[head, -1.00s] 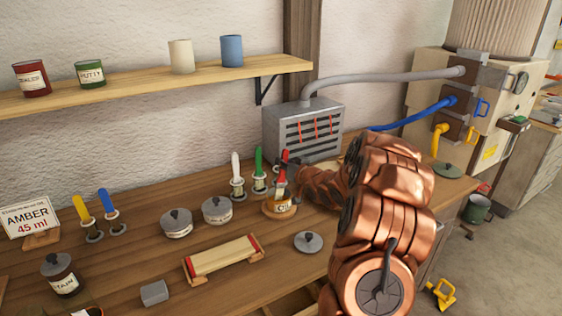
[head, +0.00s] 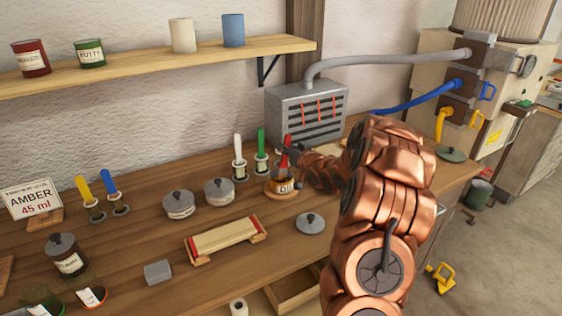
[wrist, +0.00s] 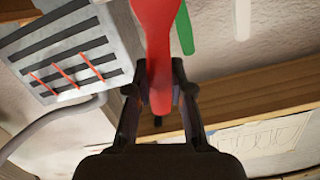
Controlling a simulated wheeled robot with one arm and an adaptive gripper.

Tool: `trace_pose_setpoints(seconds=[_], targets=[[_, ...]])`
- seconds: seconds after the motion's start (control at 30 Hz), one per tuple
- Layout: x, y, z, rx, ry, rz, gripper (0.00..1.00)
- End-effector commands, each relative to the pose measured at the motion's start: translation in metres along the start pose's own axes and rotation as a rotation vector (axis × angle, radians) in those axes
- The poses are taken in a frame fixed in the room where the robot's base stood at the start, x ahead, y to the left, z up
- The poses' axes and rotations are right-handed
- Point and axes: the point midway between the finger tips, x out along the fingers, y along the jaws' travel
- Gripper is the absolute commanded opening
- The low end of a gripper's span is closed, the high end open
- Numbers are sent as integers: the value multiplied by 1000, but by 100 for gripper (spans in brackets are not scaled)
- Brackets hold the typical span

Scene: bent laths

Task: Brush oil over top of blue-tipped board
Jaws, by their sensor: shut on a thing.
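My gripper (wrist: 158,90) is shut on the red brush handle (wrist: 155,30), which stands upright between its fingers. In the head view the red brush (head: 285,157) is right over a small open jar (head: 283,187) on a round wooden base. I cannot tell whether its bristles are inside the jar. The only board I make out is a pale one (head: 222,237) with red ends, lying on low supports at the bench's front middle. I see no blue-tipped board.
White (head: 238,150) and green (head: 261,145) brushes stand left of the jar. Lidded pots (head: 179,205) and a loose lid (head: 311,223) are nearby. Yellow and blue brushes (head: 108,184) stand at left by the AMBER 45 ml sign (head: 33,200). A grey heater (head: 306,112) stands behind.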

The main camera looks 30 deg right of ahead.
Motion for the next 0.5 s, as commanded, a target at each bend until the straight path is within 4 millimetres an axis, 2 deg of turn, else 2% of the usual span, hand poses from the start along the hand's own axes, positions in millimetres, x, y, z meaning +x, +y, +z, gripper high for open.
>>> trace_pose_setpoints(seconds=[0.5], targets=[[-5, -9, -34, -1, 3, -1, 0]])
